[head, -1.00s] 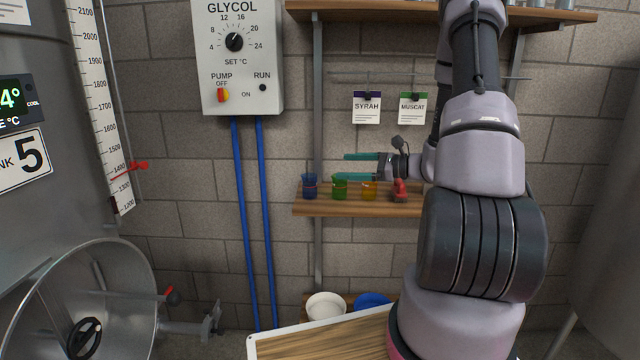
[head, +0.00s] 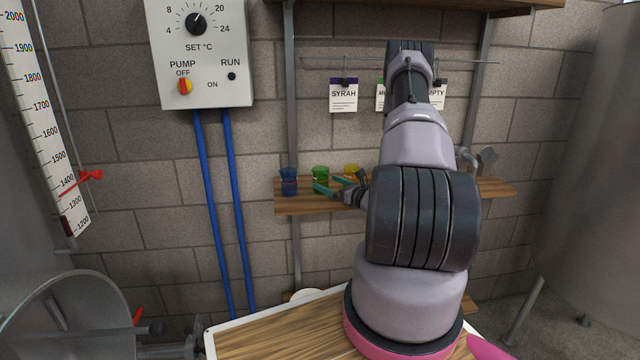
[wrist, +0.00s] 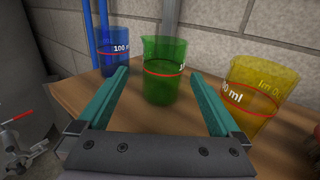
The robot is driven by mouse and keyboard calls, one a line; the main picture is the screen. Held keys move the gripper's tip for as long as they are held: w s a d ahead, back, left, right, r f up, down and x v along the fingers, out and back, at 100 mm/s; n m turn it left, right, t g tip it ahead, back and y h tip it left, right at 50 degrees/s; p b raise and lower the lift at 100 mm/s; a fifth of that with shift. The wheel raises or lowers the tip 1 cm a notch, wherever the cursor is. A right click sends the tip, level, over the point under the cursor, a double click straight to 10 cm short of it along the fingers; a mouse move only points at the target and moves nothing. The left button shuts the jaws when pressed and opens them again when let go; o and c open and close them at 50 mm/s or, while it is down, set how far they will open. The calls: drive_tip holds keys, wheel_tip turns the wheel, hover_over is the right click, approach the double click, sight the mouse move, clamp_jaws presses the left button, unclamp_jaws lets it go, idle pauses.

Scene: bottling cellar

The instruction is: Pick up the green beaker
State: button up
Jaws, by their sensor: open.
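The green beaker (head: 320,174) stands upright on a wooden wall shelf, between a blue beaker (head: 289,180) and a yellow beaker (head: 351,170). In the wrist view the green beaker (wrist: 164,72) is centred beyond the fingertips. My gripper (head: 328,183) is open and empty, its teal fingers pointing at the shelf just in front of the green beaker. In the wrist view my gripper (wrist: 160,80) has one finger to each side of the green beaker's line. The left finger's tip is near the blue beaker (wrist: 113,50); the yellow beaker (wrist: 258,95) is right of the right finger.
The wooden shelf (head: 300,208) is bare at its front left edge. A metal upright (head: 291,100) and a brick wall stand behind. Labels hang above, one reading SYRAH (head: 343,95). My arm hides part of the shelf's right side.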

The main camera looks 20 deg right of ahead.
sight(326, 179)
drive_tip(key=x, duration=0.5)
drive_tip(key=shift+w+d+r, duration=0.15)
drive_tip(key=shift+d+r, duration=0.05)
drive_tip(key=shift+d, duration=0.05)
drive_tip(key=c, duration=1.4)
drive_tip(key=shift+r, duration=0.15)
